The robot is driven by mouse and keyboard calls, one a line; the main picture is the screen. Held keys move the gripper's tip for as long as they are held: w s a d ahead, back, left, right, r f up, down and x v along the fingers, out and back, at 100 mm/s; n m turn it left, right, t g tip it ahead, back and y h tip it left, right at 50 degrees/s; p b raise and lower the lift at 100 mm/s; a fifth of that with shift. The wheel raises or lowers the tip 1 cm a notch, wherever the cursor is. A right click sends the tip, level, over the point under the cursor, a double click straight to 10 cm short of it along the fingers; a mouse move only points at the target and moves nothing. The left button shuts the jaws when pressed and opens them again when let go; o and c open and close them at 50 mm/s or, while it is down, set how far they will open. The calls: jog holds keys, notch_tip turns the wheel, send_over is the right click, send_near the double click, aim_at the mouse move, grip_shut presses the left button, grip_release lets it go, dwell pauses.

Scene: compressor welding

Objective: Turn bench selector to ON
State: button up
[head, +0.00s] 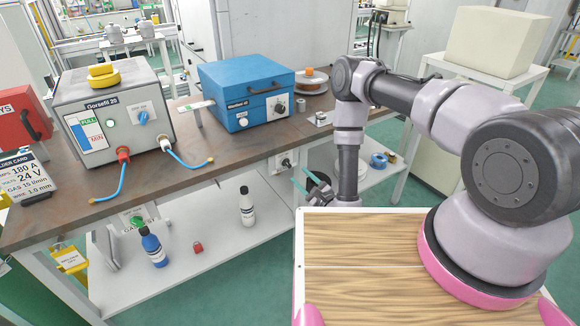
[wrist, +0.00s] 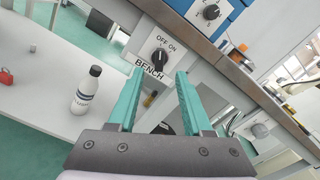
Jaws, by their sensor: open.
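The bench selector is a black knob on a white plate marked OFF, ON and BENCH. It sits on the bench front in the wrist view (wrist: 159,57) and under the bench edge in the head view (head: 287,162). Its exact pointing is too small to tell. My gripper has two teal fingers and is open and empty, in the wrist view (wrist: 159,74) and in the head view (head: 302,181). In the wrist view the knob appears just beyond the fingertips, between them. The fingers look apart from it.
The blue box (head: 247,91) with its own knob stands on the bench above the selector. A white bottle (wrist: 87,89) stands on the lower shelf, left of my fingers. A blue bottle (head: 153,248) and a red padlock (head: 198,247) are also on that shelf.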

aim_at(288, 164)
jog(key=x, duration=0.8)
jog(key=shift+s, duration=0.1)
grip_shut()
